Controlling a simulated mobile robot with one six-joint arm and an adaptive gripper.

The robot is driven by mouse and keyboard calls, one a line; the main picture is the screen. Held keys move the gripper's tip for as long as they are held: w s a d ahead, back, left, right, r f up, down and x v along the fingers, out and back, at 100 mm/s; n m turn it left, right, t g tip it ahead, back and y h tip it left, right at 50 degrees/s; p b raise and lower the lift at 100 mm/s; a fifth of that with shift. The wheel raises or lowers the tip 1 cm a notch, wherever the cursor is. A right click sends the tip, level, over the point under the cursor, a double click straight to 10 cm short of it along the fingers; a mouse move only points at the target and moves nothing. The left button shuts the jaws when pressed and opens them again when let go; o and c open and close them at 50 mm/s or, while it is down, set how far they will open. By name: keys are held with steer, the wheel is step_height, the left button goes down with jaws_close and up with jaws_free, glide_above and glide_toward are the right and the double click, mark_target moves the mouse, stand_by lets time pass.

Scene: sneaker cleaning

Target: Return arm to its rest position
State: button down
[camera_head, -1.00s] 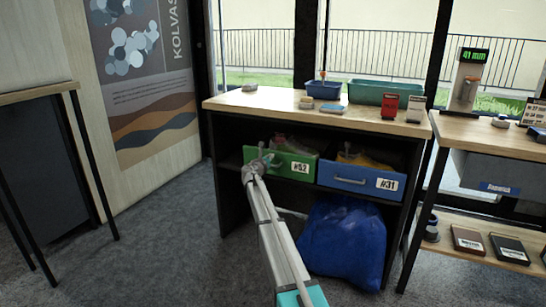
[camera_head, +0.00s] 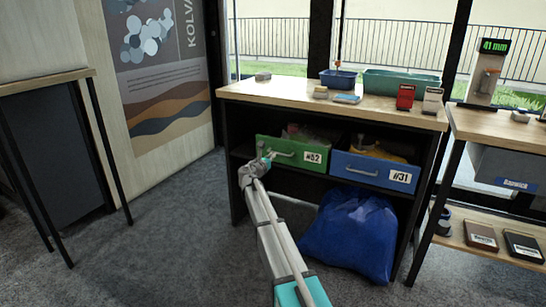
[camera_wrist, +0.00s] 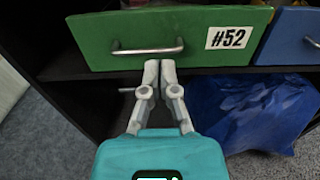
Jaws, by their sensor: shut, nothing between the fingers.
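My gripper (camera_wrist: 152,72) is shut and empty in the wrist view, its fingertips together just below the handle of the green drawer (camera_wrist: 93,37) marked #52. I cannot tell whether the fingertips touch the drawer. In the head view my arm reaches up from the bottom, and my gripper (camera_head: 268,157) is in front of the left part of the same green drawer (camera_head: 318,161). The drawer sits in the shelf bay of the wooden-topped bench. Shoes show inside it, over its front.
A blue drawer (camera_head: 364,170) marked #31 stands to the right. A blue bag (camera_head: 352,238) lies beneath. The bench top (camera_head: 300,96) carries small boxes and bins. Another table (camera_head: 40,80) is at the left, a shelf unit (camera_head: 500,128) at the right. Open floor (camera_head: 170,235) lies left of my arm.

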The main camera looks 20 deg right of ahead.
steer(key=s+f+m+g+y+p, duration=0.2)
steer(key=s+f+m+g, duration=0.2)
steer(key=s+m, duration=0.6)
steer(key=s+f+m+g+y+p, duration=0.2)
steer(key=s+f+m+g, duration=0.4)
steer(key=s, duration=0.8)
steer(key=s+a+m+g+y+p, duration=0.2)
steer(key=s+a+m+y, duration=0.3)
steer(key=s, duration=0.6)
steer(key=s+a+m+g+y+p, duration=0.1)
steer(key=s+a+m+y+p, duration=0.15)
steer(key=s+a+m, duration=0.7)
step_height(320, 180, up, 37)
steer(key=s+d+n+p, duration=0.1)
steer(key=s+n+p, duration=0.1)
steer(key=p, duration=3.4)
steer(key=shift+d+f+n+y+p, duration=0.2)
steer(key=shift+d+n+y+p, duration=0.2)
steer(key=shift+n, duration=0.15)
